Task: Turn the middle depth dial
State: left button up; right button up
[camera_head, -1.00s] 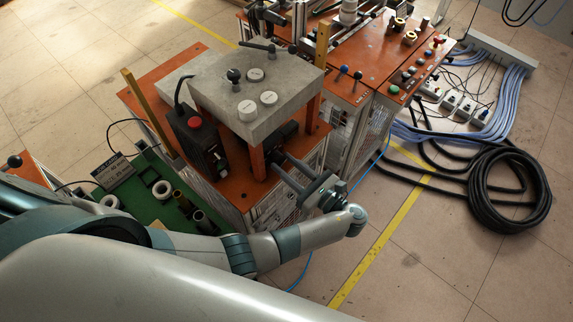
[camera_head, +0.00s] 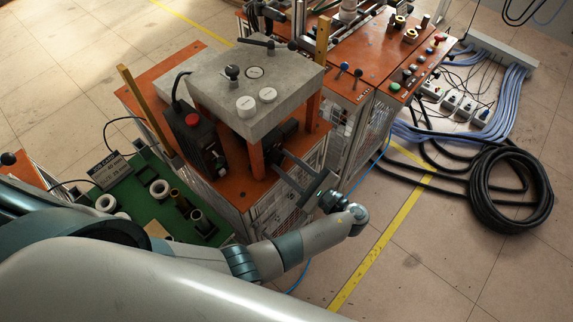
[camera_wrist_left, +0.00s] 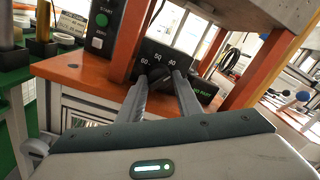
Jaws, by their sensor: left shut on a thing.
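The middle depth dial (camera_wrist_left: 157,77) is a dark knob on a black panel (camera_wrist_left: 175,55) marked 60, 50 and 40 in the left wrist view. My left gripper (camera_wrist_left: 168,82) has its two fingers on either side of the knob and is shut on it. The fingers partly cover the knob, so its pointer is hard to read. In the head view, my left gripper (camera_head: 281,157) reaches in under the grey slab from the front right. The dial is hidden there by the fingers and the slab. My right gripper is not in view.
The grey slab (camera_head: 215,80) stands on orange posts (camera_head: 256,158) close above the fingers. A black start box (camera_wrist_left: 103,22) with a green button is left of the dial. A green tray (camera_head: 150,195) holds several rings and tubes. Floor at the right is partly clear.

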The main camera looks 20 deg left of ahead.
pick_arm(q)
jog(key=shift+a+n, duration=0.1)
jog(key=shift+n, duration=0.2)
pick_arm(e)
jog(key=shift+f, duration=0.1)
pick_arm(q)
jog(key=o, duration=0.9)
jog(key=shift+c, duration=0.2)
jog(key=shift+o, duration=0.6)
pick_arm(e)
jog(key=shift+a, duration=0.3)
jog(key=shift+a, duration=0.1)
